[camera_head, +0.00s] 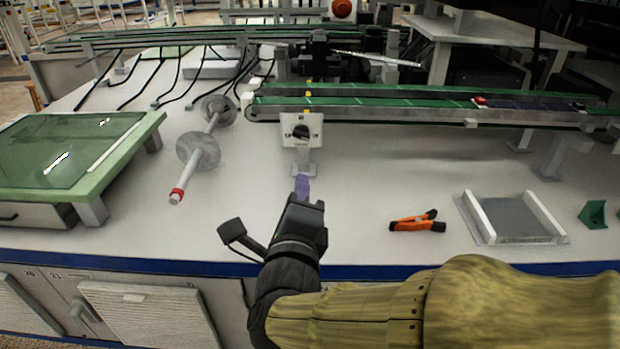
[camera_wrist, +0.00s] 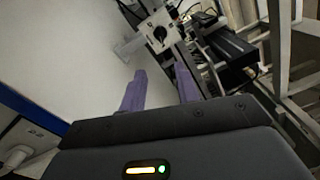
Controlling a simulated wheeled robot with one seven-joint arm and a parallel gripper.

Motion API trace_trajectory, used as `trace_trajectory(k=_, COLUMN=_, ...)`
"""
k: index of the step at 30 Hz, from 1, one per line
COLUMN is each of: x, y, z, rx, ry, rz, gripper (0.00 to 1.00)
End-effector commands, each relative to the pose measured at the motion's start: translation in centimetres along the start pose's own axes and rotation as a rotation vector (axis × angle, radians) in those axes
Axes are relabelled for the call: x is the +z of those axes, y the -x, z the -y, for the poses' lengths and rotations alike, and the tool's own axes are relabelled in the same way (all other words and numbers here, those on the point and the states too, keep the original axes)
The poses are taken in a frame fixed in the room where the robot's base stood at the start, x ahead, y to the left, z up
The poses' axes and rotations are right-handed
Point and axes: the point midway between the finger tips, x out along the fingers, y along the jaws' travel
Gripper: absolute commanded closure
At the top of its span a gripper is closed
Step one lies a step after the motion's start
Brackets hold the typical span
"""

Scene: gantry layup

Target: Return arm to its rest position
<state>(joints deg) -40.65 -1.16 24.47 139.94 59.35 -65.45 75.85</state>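My arm reaches in from the lower right of the head view, and my gripper (camera_head: 302,184) is over the front part of the white worktable (camera_head: 350,225). Its purple fingers point away from me, just in front of a white bracket plate (camera_head: 293,128) with a dark hole. In the wrist view the two purple fingers of my gripper (camera_wrist: 160,90) stand apart with nothing between them. The bracket plate (camera_wrist: 158,33) shows beyond the fingertips there. Whether the fingers touch the bracket's foot cannot be told.
A green-belted conveyor (camera_head: 400,103) runs behind the bracket. A roller shaft (camera_head: 211,131) and a green-topped table (camera_head: 70,150) are at left. An orange-handled tool (camera_head: 408,224), a shallow tray (camera_head: 541,213) and a green wedge (camera_head: 592,215) lie at right. Bare tabletop separates the gripper from the tool.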

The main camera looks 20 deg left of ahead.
Motion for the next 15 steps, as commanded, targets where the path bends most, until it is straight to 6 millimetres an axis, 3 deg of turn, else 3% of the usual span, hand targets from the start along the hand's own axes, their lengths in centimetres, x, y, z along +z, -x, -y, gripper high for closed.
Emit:
trace_trajectory(k=10, x=-0.3, y=-0.6, z=0.3, rx=0.022, ry=0.043, rz=0.0, gripper=0.68)
trace_trajectory(k=15, x=-2.1, y=-3.0, z=1.2, rx=0.137, ry=0.265, rz=0.019, gripper=0.68)
